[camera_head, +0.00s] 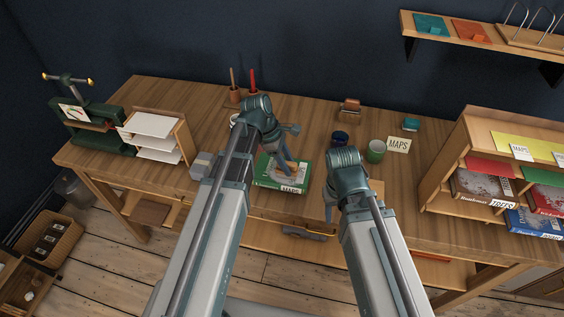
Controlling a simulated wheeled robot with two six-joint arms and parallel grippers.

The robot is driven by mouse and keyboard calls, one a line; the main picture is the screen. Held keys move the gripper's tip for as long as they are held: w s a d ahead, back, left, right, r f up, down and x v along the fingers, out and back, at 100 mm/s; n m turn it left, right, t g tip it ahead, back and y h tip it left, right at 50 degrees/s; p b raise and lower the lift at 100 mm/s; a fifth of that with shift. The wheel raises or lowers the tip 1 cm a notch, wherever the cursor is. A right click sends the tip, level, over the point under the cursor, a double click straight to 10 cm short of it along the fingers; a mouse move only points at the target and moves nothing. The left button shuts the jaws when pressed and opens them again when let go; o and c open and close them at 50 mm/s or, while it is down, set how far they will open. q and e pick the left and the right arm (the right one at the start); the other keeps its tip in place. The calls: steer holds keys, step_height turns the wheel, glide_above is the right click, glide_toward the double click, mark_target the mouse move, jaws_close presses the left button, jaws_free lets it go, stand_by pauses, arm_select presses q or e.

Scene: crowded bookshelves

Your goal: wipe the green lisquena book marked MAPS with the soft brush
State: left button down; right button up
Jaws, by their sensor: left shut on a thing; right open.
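The green book marked MAPS (264,178) lies flat on the wooden workbench, its lettered spine facing me. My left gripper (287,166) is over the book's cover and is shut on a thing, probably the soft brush. The brush is too small and too covered by the gripper to make out, and I cannot tell whether it touches the cover. My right gripper (329,208) is open and empty, low at the bench's front to the right of the book. My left arm hides part of the bench left of the book.
A green cup (376,151), dark blue jar (340,138) and MAPS card (398,145) stand behind right. A bookshelf (462,140) with books is at the right. A paper rack (184,140) and green press (92,140) are at the left. Brushes stand in a holder (236,97) behind.

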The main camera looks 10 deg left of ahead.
arm_select(q)
steer(key=shift+d, duration=0.85)
steer(key=shift+s+d, duration=0.1)
steer(key=shift+d, duration=1.75)
steer(key=shift+w, duration=0.75)
steer(key=shift+a, duration=0.1)
